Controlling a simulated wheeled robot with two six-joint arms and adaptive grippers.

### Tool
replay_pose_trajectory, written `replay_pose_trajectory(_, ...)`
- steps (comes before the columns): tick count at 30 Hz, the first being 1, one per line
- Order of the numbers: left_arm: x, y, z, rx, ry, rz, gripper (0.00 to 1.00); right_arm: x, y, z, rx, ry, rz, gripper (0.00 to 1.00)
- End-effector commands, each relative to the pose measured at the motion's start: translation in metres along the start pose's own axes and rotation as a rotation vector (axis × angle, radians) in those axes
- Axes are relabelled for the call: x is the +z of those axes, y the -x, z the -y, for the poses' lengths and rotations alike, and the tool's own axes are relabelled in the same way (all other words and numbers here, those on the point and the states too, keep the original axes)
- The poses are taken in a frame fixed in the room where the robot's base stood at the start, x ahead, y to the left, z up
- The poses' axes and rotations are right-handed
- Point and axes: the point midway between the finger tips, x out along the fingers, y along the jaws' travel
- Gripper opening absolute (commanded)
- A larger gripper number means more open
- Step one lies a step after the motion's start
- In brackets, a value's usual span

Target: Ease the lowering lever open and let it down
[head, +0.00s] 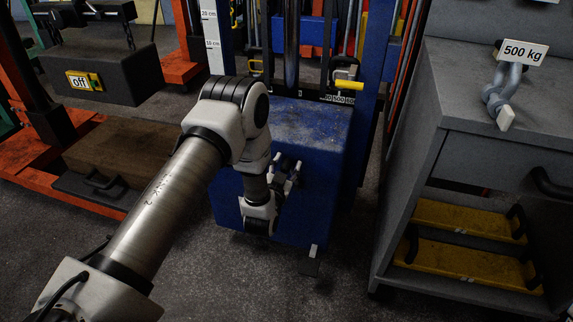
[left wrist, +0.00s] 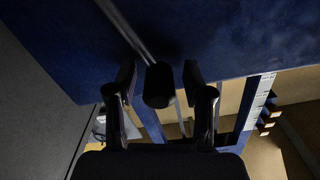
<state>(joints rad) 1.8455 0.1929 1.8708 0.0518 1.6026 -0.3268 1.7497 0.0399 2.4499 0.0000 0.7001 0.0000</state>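The blue jack body (head: 312,125) stands in the middle of the head view. My left gripper (head: 290,172) is at its top front side. In the left wrist view, a black cylindrical grip (left wrist: 158,86) on a thin metal rod, which looks like the lowering lever, sits between the two fingers of my left gripper (left wrist: 158,95). A gap shows on both sides of the grip, so the fingers are open around it and apart from it. In the head view my gripper and arm hide the lever. My right gripper is not in view.
A yellow handle (head: 348,86) is above the jack body, and a white centimetre scale (head: 211,40) stands left of the mast. A small pedal (head: 311,262) is low in front. A grey cabinet (head: 455,150) with a 500 kg label (head: 523,52) stands right; a dark box labelled off (head: 120,72) is left.

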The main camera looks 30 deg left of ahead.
Motion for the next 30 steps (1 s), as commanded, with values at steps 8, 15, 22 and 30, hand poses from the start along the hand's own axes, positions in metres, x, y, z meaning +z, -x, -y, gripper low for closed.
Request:
replay_pose_trajectory(8,0.0,0.023,-0.001,0.002,0.0,0.003,0.52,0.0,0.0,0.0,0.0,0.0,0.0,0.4)
replay_pose_trajectory(15,0.001,0.084,-0.001,0.003,0.0,0.004,0.52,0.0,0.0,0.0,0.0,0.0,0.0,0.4)
replay_pose_trajectory(22,0.0,0.118,0.0,0.0,0.0,0.001,0.52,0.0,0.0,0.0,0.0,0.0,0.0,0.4)
replay_pose_trajectory(30,0.0,0.12,0.001,-0.001,0.0,0.0,0.52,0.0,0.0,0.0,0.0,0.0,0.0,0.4)
